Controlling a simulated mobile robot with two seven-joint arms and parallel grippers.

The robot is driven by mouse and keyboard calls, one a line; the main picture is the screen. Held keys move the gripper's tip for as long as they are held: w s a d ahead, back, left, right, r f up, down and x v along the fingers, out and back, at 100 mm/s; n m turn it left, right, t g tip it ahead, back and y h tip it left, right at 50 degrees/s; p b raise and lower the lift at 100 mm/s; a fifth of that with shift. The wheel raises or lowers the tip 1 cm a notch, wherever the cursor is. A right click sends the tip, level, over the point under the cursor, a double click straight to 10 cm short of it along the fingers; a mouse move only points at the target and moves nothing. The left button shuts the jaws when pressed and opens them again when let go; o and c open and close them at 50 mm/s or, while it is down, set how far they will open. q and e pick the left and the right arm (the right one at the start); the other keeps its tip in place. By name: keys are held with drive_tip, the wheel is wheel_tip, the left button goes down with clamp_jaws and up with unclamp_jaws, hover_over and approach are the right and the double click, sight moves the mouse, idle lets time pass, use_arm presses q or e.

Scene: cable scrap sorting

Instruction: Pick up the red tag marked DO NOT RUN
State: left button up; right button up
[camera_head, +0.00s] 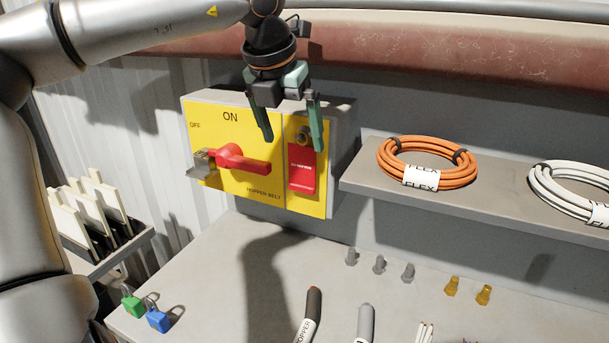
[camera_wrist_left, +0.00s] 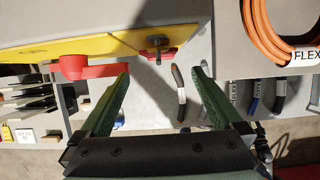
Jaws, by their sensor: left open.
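The red tag (camera_head: 302,170) hangs upright on the right part of the yellow switch panel, below a round metal peg (camera_head: 303,137). Its white print is too small to read. My left gripper (camera_head: 294,143) is open and empty, pointing down in front of the panel's upper right. Its two green fingers show on either side of the peg in the head view, apart from the tag. In the left wrist view the open fingers (camera_wrist_left: 160,74) reach toward the panel's edge, with the peg (camera_wrist_left: 157,42) just beyond them. My right gripper is not in view.
The panel's red rotary handle (camera_head: 240,160) sticks out left of the tag. An orange cable coil (camera_head: 428,163) and a white coil (camera_head: 575,185) lie on the shelf at right. Green (camera_head: 132,305) and blue (camera_head: 157,319) padlocks and several connectors and cable ends are on the bench.

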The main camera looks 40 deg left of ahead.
sight(301, 172)
use_arm(q)
drive_tip(key=x, duration=0.9)
drive_tip(key=shift+f, duration=0.1)
drive_tip(key=shift+c, duration=0.2)
drive_tip(key=c, duration=1.3)
